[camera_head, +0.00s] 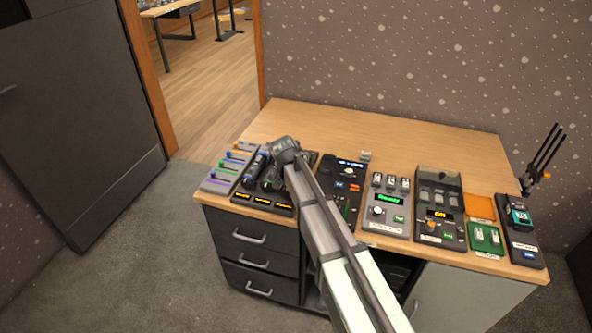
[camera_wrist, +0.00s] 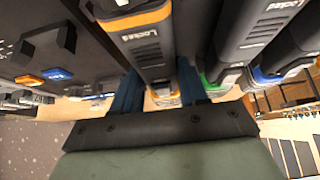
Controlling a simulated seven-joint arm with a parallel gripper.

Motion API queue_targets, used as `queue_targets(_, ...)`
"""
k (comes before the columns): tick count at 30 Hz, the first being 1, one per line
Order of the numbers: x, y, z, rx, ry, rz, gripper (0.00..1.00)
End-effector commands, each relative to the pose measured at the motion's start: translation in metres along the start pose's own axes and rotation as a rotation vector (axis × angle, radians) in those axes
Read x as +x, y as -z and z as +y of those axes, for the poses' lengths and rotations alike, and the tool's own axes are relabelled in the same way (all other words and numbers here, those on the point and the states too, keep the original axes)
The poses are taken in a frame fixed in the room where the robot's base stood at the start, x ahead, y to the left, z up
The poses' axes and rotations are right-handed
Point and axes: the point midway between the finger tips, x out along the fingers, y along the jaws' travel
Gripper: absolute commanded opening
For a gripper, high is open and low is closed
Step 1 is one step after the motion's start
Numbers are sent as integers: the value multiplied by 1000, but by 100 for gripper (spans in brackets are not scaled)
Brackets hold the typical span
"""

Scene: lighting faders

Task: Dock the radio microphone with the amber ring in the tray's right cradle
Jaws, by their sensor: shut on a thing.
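The dark microphone with the amber ring (camera_wrist: 150,55) is between the two blue fingers of my gripper (camera_wrist: 158,88) in the wrist view, and the gripper is shut on it. Its label reads "Locked". A microphone with a green ring (camera_wrist: 238,40) and one with a blue ring (camera_wrist: 285,45) lie beside it, to the right in that view. In the head view the dark tray (camera_head: 262,203) with several amber displays is at the desk's left, and my wrist covers its right part. The held microphone is hidden there, so I cannot tell whether it touches the cradle.
A fader panel (camera_head: 222,180) stands left of the tray. A black panel (camera_head: 343,190) is close on its right, then a grey unit with a green display (camera_head: 388,212) and more devices. The desk behind them (camera_head: 420,140) is mostly clear.

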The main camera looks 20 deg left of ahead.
Motion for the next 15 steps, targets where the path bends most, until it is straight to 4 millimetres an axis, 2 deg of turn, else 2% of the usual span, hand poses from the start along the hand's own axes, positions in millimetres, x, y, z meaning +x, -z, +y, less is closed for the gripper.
queue_targets(14,2,-1,0,0,0,2,0)
queue_targets(15,2,-1,0,0,0,2,44)
